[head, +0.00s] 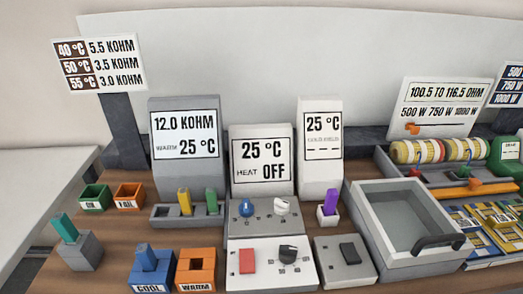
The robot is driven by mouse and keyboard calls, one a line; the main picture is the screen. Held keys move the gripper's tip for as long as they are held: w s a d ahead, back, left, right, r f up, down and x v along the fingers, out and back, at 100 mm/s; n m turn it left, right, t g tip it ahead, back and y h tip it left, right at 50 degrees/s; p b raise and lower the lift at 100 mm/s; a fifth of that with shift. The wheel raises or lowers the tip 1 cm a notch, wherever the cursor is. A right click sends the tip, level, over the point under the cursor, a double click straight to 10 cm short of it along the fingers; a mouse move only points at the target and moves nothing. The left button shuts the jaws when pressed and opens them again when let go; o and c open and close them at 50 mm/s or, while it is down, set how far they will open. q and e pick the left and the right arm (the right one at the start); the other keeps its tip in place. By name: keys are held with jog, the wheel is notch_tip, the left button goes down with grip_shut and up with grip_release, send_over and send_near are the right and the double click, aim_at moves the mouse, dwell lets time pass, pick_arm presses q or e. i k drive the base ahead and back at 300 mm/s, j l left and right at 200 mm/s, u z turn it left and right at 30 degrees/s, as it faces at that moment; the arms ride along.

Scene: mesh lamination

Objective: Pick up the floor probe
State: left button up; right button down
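No label that I can read says which piece is the floor probe. Several coloured upright pieces could be it. A purple piece (330,203) stands in a small white holder below the right 25 °C display. A yellow piece (184,201) and a green piece (211,201) stand in a grey holder (166,216) below the 12.0 KOHM display. A teal piece (65,227) stands tilted in a grey block (80,252) at the left. Neither gripper is in view.
The WARM block (196,270) stands front left, with small green (95,198) and orange (128,195) bins behind. Heater controls (268,264) and a switch box (344,260) stand in the middle. A grey basin (405,215) with a dark handle, coils and mats crowd the right.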

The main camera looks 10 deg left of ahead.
aim_at(145, 253)
jog(key=j+u, duration=0.2)
jog(key=u, duration=0.15)
jog(key=j+u, duration=0.15)
jog(key=u, duration=0.2)
jog(key=j+u, duration=0.3)
jog(key=l, duration=0.1)
